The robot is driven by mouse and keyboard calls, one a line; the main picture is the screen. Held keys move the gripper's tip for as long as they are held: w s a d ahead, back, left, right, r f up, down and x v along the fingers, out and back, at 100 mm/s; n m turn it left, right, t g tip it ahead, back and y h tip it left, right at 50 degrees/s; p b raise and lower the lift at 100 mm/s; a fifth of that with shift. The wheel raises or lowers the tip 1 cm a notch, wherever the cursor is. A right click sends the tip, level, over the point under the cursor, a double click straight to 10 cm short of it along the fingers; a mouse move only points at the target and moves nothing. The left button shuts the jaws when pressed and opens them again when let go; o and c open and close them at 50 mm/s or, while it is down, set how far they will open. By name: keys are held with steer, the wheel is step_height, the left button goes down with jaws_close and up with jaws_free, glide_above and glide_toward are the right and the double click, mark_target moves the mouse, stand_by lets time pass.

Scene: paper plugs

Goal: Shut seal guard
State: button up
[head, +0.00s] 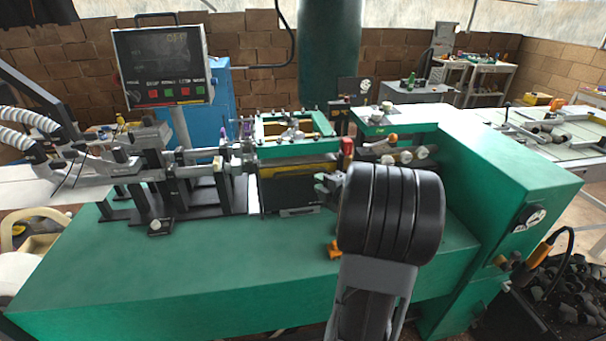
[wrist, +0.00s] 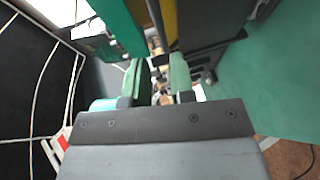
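The green machine (head: 250,262) fills the middle of the head view. A part that may be the seal guard is a green frame (head: 293,150) over a dark front panel (head: 290,192) with a yellow strip. I cannot tell whether it is open or shut. My gripper (head: 326,188) is beside the right end of the dark panel, partly hidden by my arm. In the wrist view my gripper (wrist: 160,82) has two green-padded fingers with a narrow gap and nothing clearly held between them. Green, yellow and dark machine parts lie just beyond the fingertips; contact is unclear.
A red-topped knob (head: 347,147) stands close to my gripper. A control screen (head: 163,66) and a metal feed mechanism (head: 150,165) are at left. A tall green housing (head: 520,165) rises at right. The machine's front deck is mostly clear, with a small orange part (head: 334,250).

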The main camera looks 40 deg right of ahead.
mark_target(303, 171)
steer(key=w+f, duration=0.1)
steer(key=w, duration=0.9)
steer(key=shift+d+f+p, duration=0.25)
steer(key=shift+f+p, duration=0.15)
steer(key=shift+c, duration=0.3)
jaws_close()
